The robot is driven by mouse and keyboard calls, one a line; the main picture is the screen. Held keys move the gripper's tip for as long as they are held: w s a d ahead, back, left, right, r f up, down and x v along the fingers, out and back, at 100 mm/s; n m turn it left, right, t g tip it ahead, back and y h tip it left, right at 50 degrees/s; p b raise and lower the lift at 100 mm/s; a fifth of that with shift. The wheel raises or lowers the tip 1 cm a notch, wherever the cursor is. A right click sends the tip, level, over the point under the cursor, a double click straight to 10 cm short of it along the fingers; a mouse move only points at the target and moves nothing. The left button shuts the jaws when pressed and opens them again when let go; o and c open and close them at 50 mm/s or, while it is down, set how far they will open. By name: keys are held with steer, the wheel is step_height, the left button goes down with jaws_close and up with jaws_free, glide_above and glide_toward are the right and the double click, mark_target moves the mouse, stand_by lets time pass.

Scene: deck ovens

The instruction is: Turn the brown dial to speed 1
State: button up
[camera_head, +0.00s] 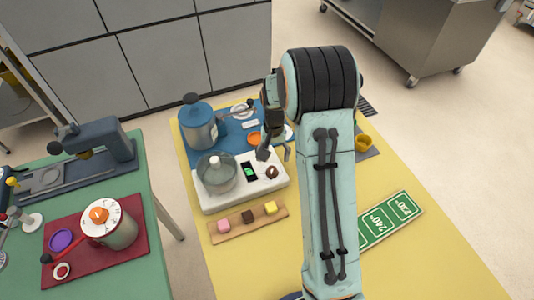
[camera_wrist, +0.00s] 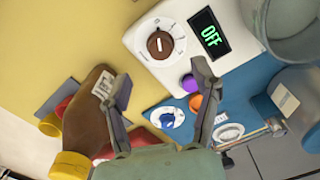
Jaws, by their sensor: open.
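The brown dial (camera_wrist: 160,44) sits on a white appliance (camera_wrist: 142,42), with a pale pointer line across it and a white ring of marks around it. It also shows in the head view (camera_head: 272,172). Beside it, a black display (camera_wrist: 209,33) reads OFF in green. My gripper (camera_wrist: 162,78) is open and empty, its two fingers spread below the dial in the wrist view and apart from it. In the head view my gripper (camera_head: 275,152) hangs just behind the dial, near the appliance's far right corner. The speed marks are too small to read.
A clear bowl (camera_head: 216,172) stands on the appliance's left side. A blue-grey canister (camera_head: 198,128) stands behind on a blue mat (camera_head: 232,127). A wooden board (camera_head: 235,222) with small coloured blocks lies in front. A brown bottle (camera_wrist: 98,110) is near my left finger.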

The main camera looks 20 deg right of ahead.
mark_target(272, 169)
step_height(272, 169, down, 6)
steer(key=shift+r, duration=0.15)
jaws_close()
